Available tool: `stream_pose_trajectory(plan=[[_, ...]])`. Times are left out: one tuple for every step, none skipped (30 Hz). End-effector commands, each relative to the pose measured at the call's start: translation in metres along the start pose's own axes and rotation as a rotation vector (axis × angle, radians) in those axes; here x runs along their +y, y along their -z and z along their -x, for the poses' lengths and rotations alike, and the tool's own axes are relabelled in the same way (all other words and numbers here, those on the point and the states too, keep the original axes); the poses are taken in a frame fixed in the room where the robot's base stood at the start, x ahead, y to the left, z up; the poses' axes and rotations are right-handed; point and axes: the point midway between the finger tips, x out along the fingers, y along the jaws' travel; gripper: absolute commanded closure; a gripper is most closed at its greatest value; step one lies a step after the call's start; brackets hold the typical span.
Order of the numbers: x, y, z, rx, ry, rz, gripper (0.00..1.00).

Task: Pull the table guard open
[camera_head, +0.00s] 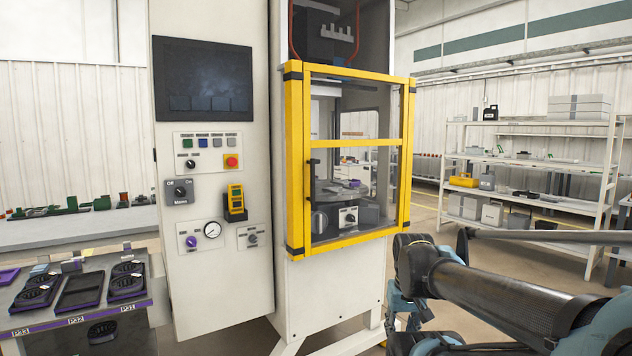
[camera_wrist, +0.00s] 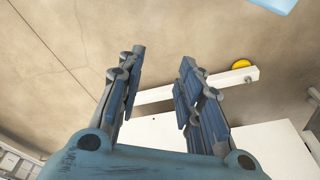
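The table guard (camera_head: 295,165) is a yellow-framed door with clear panes on the front of the white machine. It looks closed. A dark vertical handle (camera_head: 312,181) sits near its left edge. In the wrist view my gripper (camera_wrist: 160,65) has its two blue-grey fingers spread apart with nothing between them. Beyond the fingers are the floor and white machine parts; the guard and its handle are not seen there. In the head view my arm reaches in from the lower right, below and right of the guard, and the fingers cannot be made out.
A control panel (camera_head: 219,275) with a screen, knobs and a red button stands left of the guard. A bench with trays (camera_head: 80,292) is at the lower left. White shelving (camera_head: 529,124) stands at the back right. In the wrist view a white bar (camera_wrist: 238,76) lies beyond the fingers.

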Motion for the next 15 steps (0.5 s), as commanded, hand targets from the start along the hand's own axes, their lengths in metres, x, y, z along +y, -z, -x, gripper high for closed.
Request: stream_pose_trajectory(plan=[[0.0, 0.0, 0.0, 0.0, 0.0, 0.0, 0.67], [0.0, 0.0, 0.0, 0.001, 0.002, 0.001, 0.67], [-0.002, -0.005, 0.005, 0.014, 0.008, 0.006, 0.67], [-0.004, -0.004, 0.007, 0.021, 0.017, 0.013, 0.67], [-0.007, -0.002, 0.008, 0.029, 0.03, 0.024, 0.67], [-0.013, 0.004, 0.01, 0.044, 0.054, 0.043, 0.67], [-0.02, 0.01, 0.012, 0.058, 0.077, 0.063, 0.67], [-0.028, 0.017, 0.015, 0.077, 0.105, 0.087, 0.67], [-0.04, 0.028, 0.019, 0.109, 0.149, 0.123, 0.67], [-0.049, 0.037, 0.024, 0.138, 0.186, 0.153, 0.67], [-0.059, 0.047, 0.029, 0.172, 0.223, 0.185, 0.67], [-0.073, 0.061, 0.038, 0.223, 0.274, 0.228, 0.67], [-0.084, 0.072, 0.046, 0.266, 0.313, 0.259, 0.67], [-0.094, 0.084, 0.054, 0.311, 0.348, 0.289, 0.67], [-0.106, 0.1, 0.066, 0.372, 0.392, 0.325, 0.67]])
